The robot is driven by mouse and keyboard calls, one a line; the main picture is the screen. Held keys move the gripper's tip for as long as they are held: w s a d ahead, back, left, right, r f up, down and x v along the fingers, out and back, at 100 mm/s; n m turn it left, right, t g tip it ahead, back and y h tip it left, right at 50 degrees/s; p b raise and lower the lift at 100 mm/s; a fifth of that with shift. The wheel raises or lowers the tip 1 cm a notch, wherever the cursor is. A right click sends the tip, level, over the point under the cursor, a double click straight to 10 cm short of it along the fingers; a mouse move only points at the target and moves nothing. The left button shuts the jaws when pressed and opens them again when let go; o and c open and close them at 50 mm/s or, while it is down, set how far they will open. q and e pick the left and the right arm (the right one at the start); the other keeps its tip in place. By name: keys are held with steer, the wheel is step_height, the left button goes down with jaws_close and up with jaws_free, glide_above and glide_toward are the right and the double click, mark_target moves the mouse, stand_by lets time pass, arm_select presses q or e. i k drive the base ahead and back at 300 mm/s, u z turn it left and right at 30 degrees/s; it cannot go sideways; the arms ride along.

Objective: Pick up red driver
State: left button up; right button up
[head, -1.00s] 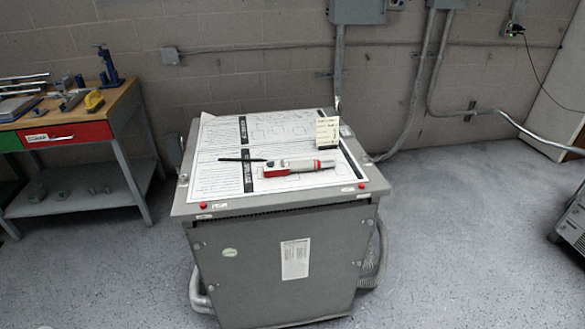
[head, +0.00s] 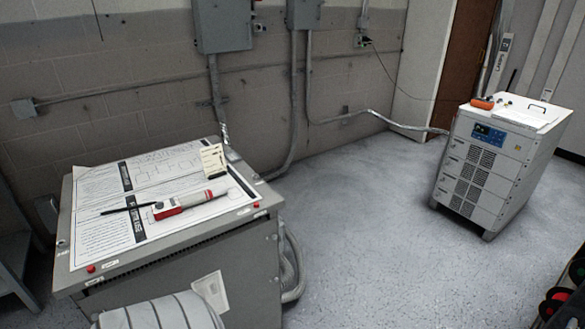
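A red and light-grey hand tool (head: 190,204) lies on the papers on top of the grey metal cabinet (head: 180,254), left of the middle in the head view. It is long and narrow, with a red body at its left part and a red band near its right end. I cannot tell if it is the red driver. A small orange-red object (head: 482,103) lies on top of the white wheeled unit (head: 490,165) at the right; it is too small to identify. Neither of my grippers is in view.
A dark pen (head: 128,208) and a small upright card (head: 213,160) are on the cabinet top. A grey ribbed rounded shape (head: 160,312) stands at the bottom edge. Dark reels (head: 555,298) show at the lower right. The floor (head: 375,220) between cabinet and white unit is clear.

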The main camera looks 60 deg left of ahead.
mark_target(190, 200)
steer(key=z, duration=1.3)
steer(key=k, duration=2.2)
steer(key=u, duration=1.2)
